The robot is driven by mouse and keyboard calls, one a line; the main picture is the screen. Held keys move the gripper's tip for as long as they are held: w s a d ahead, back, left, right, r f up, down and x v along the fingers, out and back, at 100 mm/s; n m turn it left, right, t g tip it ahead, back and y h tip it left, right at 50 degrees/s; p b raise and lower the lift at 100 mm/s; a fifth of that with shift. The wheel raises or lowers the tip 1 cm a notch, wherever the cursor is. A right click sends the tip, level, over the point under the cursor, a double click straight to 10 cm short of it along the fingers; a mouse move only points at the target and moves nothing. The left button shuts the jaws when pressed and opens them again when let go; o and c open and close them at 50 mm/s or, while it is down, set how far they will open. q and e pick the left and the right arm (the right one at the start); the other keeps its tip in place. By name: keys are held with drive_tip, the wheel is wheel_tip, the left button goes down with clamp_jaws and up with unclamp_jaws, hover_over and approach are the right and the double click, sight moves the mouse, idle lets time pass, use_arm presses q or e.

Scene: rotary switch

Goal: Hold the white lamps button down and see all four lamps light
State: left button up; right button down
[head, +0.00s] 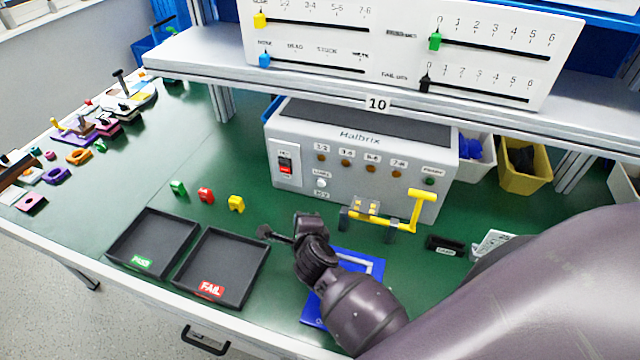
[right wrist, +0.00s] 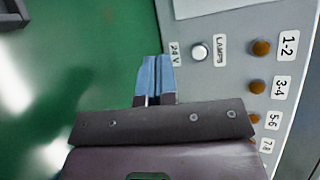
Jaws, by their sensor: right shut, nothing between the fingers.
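The white lamps button (head: 321,183) is on the front of the grey Halbrix box (head: 440,150), below the lamp row. It also shows in the right wrist view (right wrist: 199,52), between the labels LAMPS and 24V. The four lamps, 1-2 (head: 320,157), 3-4 (head: 346,162), 5-6 (head: 371,168) and 7-8 (head: 397,174), look dull amber and unlit. My right gripper (right wrist: 154,72) is shut and empty, its blue fingers beside the button in the picture and apart from it. In the head view my right wrist is in front of the box, over the table. My left gripper is out of view.
A yellow-handled fixture (head: 415,205) stands close to the box's front right. A blue plate (head: 312,308) lies under my right arm. PASS (head: 150,225) and FAIL (head: 225,245) trays lie left, with small coloured pieces behind. A shelf (head: 220,65) overhangs the box.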

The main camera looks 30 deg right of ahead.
sight(321, 183)
drive_tip(key=shift+w+d, duration=0.1)
drive_tip(key=shift+w+d, duration=0.35)
drive_tip(key=shift+d, duration=0.1)
drive_tip(key=w+d+b, duration=0.1)
drive_tip(key=w+d, duration=0.3)
drive_tip(key=shift+d, duration=0.15)
drive_tip(key=shift+w+d, duration=0.5)
drive_tip(key=shift+d, duration=0.1)
idle(0.3)
idle(0.8)
idle(0.5)
